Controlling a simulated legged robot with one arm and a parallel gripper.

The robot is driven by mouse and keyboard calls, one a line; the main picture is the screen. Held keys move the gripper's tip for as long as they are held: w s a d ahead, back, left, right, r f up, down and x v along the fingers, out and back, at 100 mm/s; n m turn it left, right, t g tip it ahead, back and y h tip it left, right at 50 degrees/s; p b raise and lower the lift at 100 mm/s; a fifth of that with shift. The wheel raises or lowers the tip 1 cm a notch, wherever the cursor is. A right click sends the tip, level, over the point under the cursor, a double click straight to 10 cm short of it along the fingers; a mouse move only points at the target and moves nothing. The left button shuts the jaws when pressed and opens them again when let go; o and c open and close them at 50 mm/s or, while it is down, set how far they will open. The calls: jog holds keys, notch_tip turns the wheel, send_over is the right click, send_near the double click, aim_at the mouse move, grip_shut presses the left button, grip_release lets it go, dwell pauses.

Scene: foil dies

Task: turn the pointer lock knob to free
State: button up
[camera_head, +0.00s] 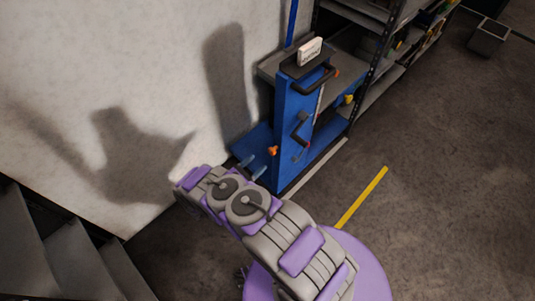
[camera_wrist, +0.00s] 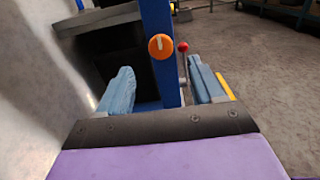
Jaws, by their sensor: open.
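The blue machine (camera_head: 287,138) stands against the wall in the head view, with a white label plate on top. An orange knob (camera_wrist: 161,46) sits on its blue upright (camera_wrist: 157,20) in the wrist view; it also shows small in the head view (camera_head: 273,151). I cannot read its pointer setting. My gripper (camera_wrist: 162,88) is open and empty, its two blue fingers spread wide. The knob appears ahead of the fingers, between them in the picture and apart from both. In the head view, my gripper (camera_head: 256,167) is just below the knob.
A red-tipped lever (camera_wrist: 183,48) is just right of the knob, near the right finger. A dark crank handle (camera_head: 300,128) is on the machine's side. Shelving (camera_head: 385,55) stands behind. The floor right of the yellow line (camera_head: 362,196) is clear.

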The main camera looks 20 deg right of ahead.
aim_at(270, 152)
jog(key=x, duration=0.7)
jog(key=shift+w+d, duration=0.1)
jog(key=shift+d, duration=0.25)
jog(key=shift+a, duration=0.1)
jog(key=c, duration=1)
